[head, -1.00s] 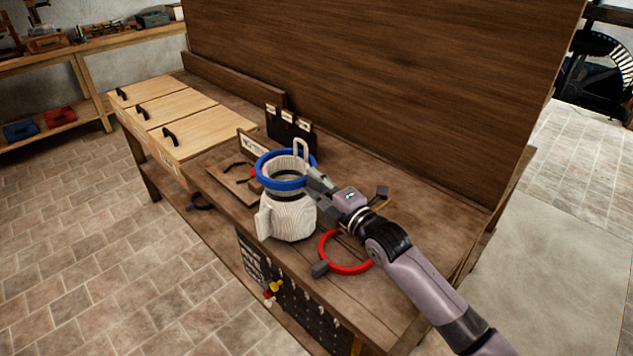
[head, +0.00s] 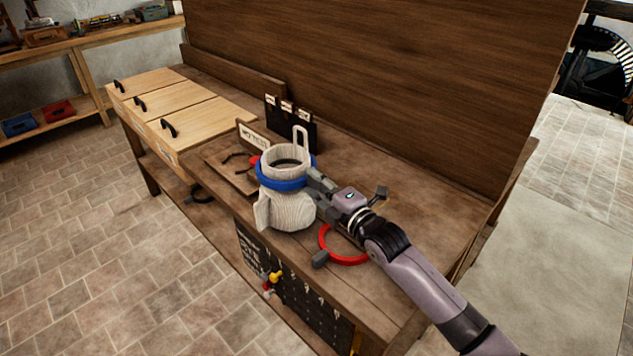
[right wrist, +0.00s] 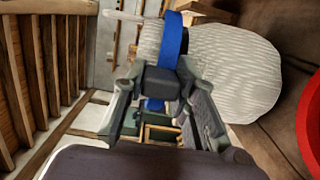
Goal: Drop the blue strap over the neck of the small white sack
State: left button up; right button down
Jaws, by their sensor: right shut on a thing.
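The small white sack (head: 292,212) stands upright on the workbench, with an open rim and a tall loop at its back. The blue strap (head: 283,184) is a ring around the sack's neck, below the rim and above the bulging body. My right gripper (head: 318,184) is at the right side of the neck, shut on the strap's dark grey block. In the right wrist view, the fingers (right wrist: 158,85) hold this block, and the blue strap (right wrist: 172,40) runs across the neck beside the ribbed sack (right wrist: 235,72). The strap's far side is partly hidden. My left gripper is not in view.
A red strap (head: 348,259) with a grey block lies on the bench (head: 410,220) in front of my right gripper. A wooden board (head: 226,172) with dark pieces lies left of the sack. A dark rack (head: 290,124) stands behind. Wooden lids (head: 200,122) are at the left.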

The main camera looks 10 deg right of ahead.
jog(key=shift+f+b, duration=0.55)
jog(key=shift+f, duration=0.45)
jog(key=shift+s+f, duration=0.1)
jog(key=shift+f, duration=0.1)
jog(key=c, duration=1.2)
grip_release()
jog(key=shift+r, duration=0.1)
